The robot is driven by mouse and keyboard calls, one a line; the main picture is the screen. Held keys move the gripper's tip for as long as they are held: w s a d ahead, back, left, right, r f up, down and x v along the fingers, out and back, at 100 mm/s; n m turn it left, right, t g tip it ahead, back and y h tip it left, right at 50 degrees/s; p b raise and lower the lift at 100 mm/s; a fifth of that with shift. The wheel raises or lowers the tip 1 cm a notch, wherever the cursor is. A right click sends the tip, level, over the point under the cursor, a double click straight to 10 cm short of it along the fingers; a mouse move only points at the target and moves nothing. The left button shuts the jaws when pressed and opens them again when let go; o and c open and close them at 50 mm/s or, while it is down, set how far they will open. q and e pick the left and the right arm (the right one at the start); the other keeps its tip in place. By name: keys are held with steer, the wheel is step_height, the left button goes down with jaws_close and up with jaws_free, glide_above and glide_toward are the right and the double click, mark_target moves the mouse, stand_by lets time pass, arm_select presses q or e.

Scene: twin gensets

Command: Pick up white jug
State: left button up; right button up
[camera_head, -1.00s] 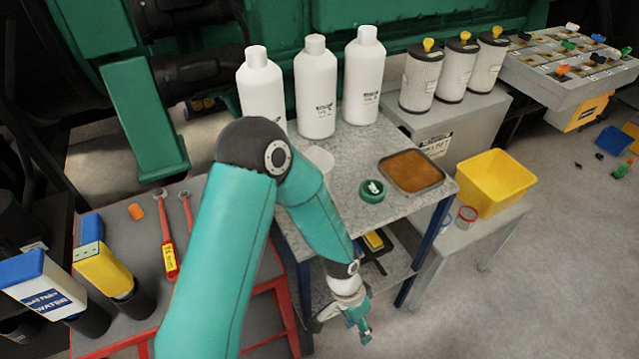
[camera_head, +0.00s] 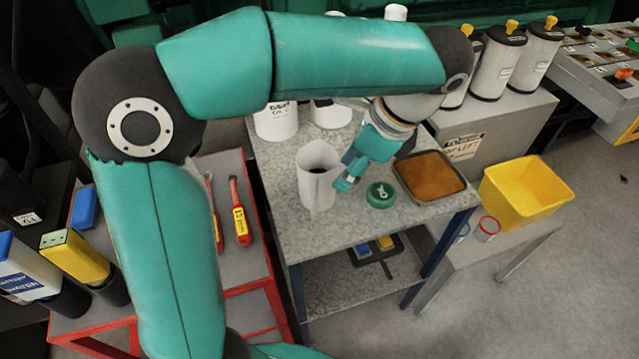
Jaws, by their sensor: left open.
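The white jug (camera_head: 316,190) is an open-topped, upright cylinder on the speckled grey table top, left of the green lid. My left gripper (camera_head: 347,172) is open just right of the jug, with its fingers pointing left and down at the jug's side. I cannot tell whether a finger touches the jug. The jug's handle, if any, is not visible. My left arm arches across the top of the view and hides much of the white bottles behind. My right gripper is not in view.
A green lid (camera_head: 380,195) and a brown-filled tray (camera_head: 430,176) lie right of the jug. White bottles (camera_head: 277,121) stand behind it. A yellow bin (camera_head: 524,192) is on a lower stand at right. The table's front (camera_head: 340,235) is clear.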

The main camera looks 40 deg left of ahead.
mark_target(314, 208)
arm_select(q)
steer(key=b+x, duration=0.1)
steer(key=x, duration=1.4)
steer(key=shift+s+f+b, duration=0.15)
steer(key=shift+f+b, duration=0.05)
steer(key=shift+b, duration=0.15)
jaws_close()
steer(key=shift+a, duration=0.1)
